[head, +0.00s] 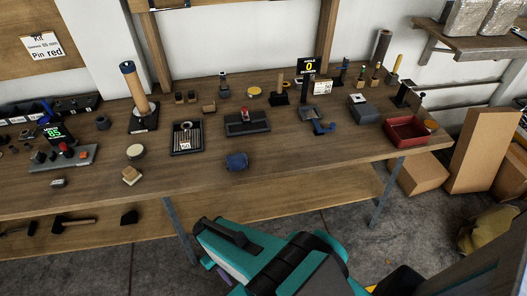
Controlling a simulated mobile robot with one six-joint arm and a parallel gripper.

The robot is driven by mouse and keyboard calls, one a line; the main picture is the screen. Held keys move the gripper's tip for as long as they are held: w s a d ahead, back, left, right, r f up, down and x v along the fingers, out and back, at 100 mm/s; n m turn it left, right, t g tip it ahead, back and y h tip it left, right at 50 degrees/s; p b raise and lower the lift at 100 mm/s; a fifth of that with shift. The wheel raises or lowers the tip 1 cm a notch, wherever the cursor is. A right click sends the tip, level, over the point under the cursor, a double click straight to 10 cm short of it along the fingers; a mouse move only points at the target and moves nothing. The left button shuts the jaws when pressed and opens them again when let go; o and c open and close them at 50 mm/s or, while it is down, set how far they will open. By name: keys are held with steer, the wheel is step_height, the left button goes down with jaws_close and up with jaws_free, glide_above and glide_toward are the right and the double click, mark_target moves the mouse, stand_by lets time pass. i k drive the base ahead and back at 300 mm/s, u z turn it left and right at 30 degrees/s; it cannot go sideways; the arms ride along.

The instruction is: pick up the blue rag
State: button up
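A small, crumpled dark blue cloth, the blue rag (236,161), lies on the wooden workbench (300,160) close to its front edge, near the middle of the head view. My teal and black arm reaches in from the bottom of the view, in front of the bench and apart from the rag. The fingers of my gripper cannot be made out, and whether it holds anything does not show.
Behind the rag stand a black tray with a red item (246,122) and a slotted dark box (187,138). The bench directly around the rag is clear. Cardboard boxes (480,150) stand at right.

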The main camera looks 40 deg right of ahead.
mark_target(236, 162)
steer(key=z, duration=0.85)
steer(key=k, duration=1)
steer(key=i, duration=0.7)
steer(key=z, duration=0.05)
